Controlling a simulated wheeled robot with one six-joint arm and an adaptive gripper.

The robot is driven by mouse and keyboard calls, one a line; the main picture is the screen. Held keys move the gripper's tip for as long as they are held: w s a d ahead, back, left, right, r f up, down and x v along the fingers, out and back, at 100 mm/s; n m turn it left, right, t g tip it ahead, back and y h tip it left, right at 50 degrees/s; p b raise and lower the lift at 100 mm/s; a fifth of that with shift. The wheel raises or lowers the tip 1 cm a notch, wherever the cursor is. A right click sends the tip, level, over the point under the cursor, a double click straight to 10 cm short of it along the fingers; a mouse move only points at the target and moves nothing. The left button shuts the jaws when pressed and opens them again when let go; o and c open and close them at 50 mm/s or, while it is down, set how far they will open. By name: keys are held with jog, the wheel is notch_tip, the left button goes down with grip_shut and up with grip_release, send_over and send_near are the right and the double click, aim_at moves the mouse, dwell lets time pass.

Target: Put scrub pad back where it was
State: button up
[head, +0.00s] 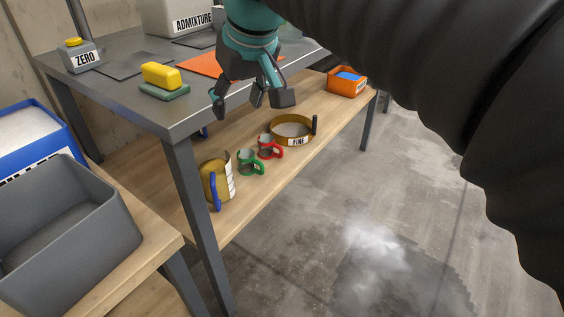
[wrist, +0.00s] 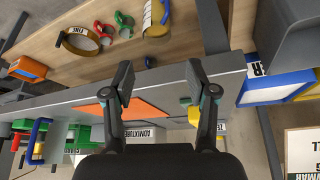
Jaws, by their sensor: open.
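A green scrub pad (head: 164,91) lies on the grey table top (head: 128,105) near its left front part, with a yellow block (head: 161,75) resting on it. In the wrist view a yellow piece (wrist: 193,115), likely that block, is partly hidden behind one finger. My gripper (head: 250,98) is over the table's front edge, to the right of the pad and apart from it. It also shows in the wrist view (wrist: 160,85), with its fingers spread and nothing between them.
An orange sheet (head: 203,65), the ZERO bottle (head: 84,58) and the ADMIXTURE container (head: 180,20) are on the table. The lower shelf holds a brown jug (head: 214,178), green and red mugs, a FINE sieve (head: 291,130) and an orange bin (head: 346,86). A grey tub (head: 70,225) stands at left.

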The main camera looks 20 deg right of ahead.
jog(key=s+d+f+m, duration=0.1)
jog(key=s+d+f, duration=0.1)
jog(key=s+f, duration=0.4)
jog(key=s+d+f+m+h, duration=0.1)
jog(key=s+d+f, duration=0.2)
jog(key=f, duration=0.9)
jog(key=s, duration=0.3)
jog(key=shift+s+f+m+t, duration=0.2)
jog(key=shift+s+m+t, duration=0.1)
jog(key=shift+m+t, duration=0.1)
jog(key=shift+d, duration=0.1)
